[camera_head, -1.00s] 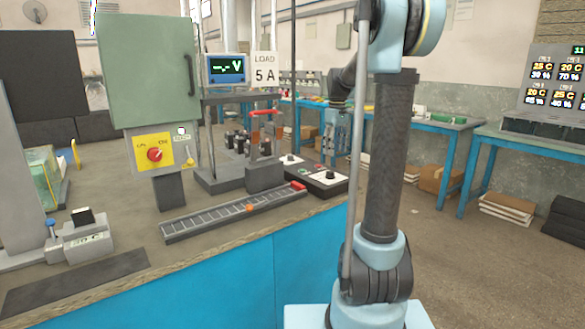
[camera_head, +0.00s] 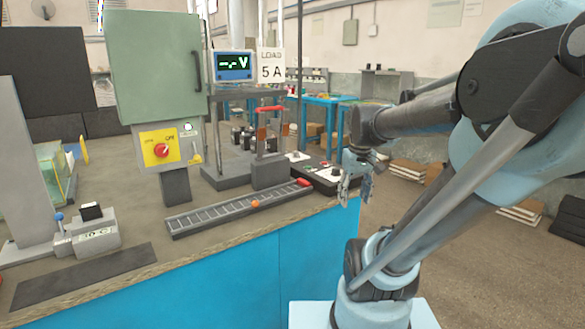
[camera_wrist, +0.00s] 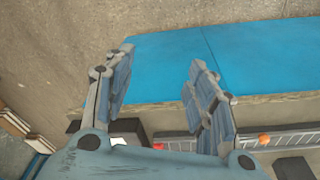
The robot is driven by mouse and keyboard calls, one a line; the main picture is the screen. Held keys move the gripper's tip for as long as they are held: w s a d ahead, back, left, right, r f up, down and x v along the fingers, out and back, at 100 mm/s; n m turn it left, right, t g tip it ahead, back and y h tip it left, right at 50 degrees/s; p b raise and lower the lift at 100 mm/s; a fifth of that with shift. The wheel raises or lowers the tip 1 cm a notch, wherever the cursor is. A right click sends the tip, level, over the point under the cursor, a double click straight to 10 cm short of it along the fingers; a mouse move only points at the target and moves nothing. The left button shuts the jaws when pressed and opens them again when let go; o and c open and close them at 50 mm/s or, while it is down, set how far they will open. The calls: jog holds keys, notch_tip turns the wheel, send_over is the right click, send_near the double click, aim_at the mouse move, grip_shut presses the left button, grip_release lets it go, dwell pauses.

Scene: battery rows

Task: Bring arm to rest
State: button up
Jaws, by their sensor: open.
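My gripper (camera_head: 356,188) hangs at the right end of the workbench (camera_head: 140,258) in the head view, just off its edge and pointing down. Its two fingers are apart, with nothing between them. In the wrist view my gripper (camera_wrist: 160,85) is also open and empty, with the blue bench front (camera_wrist: 165,68) and the floor beyond the fingertips. My arm is bent and leans out to the right in the head view.
On the bench stand a green cabinet (camera_head: 155,65) with a red rotary switch (camera_head: 161,150), a slotted rail (camera_head: 235,208) with an orange ball (camera_head: 255,203), a rack (camera_head: 232,175) and a display (camera_head: 233,65). Open floor (camera_head: 480,270) lies right of the bench.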

jog(key=s+f+m, duration=0.2)
jog(key=s+f, duration=0.7)
jog(key=shift+s+f+m+t, duration=0.3)
jog(key=shift+f, duration=0.1)
